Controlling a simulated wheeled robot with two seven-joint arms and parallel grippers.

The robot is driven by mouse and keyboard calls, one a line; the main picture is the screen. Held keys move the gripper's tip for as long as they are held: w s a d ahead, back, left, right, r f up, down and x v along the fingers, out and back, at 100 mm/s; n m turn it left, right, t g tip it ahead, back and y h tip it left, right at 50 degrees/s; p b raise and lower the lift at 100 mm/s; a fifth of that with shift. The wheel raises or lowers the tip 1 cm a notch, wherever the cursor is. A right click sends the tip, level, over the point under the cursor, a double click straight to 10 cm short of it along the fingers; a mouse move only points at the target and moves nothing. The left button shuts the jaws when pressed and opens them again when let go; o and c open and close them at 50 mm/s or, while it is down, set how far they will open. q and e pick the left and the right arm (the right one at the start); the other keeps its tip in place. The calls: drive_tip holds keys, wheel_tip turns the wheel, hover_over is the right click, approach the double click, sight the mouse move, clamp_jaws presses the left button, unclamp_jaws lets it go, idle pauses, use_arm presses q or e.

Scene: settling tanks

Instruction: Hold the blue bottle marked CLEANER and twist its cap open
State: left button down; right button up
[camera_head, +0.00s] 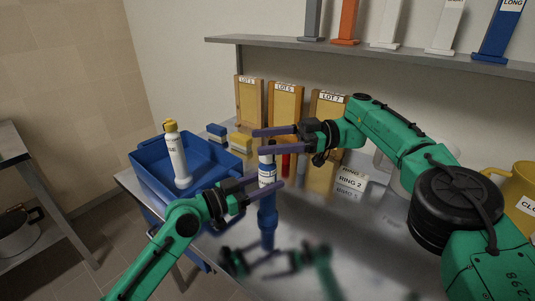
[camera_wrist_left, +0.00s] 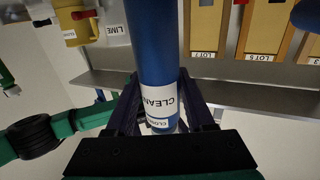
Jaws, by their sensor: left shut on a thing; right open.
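The blue bottle (camera_head: 267,210) with a white label stands upright over the shiny table in the head view. In the left wrist view the bottle (camera_wrist_left: 157,45) appears upside down, its label partly reading CLEAN. My left gripper (camera_head: 268,183) is shut on the bottle's body around the label. My right gripper (camera_head: 257,141) is open at the height of the bottle's top, its fingers pointing left. Its lower finger partly hides the top, so I cannot tell whether it touches the cap. I cannot tell whether the bottle's base touches the table.
A blue tray (camera_head: 147,166) at the left holds a white bottle with a yellow cap (camera_head: 177,157). Wooden lot boards (camera_head: 285,103) stand behind the bottle, under a shelf (camera_head: 390,58). Ring boxes (camera_head: 351,182) stand right of it. A yellow container (camera_head: 520,184) is at the far right.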

wheel_tip(320, 180, up, 6)
drive_tip(key=shift+r, duration=0.1)
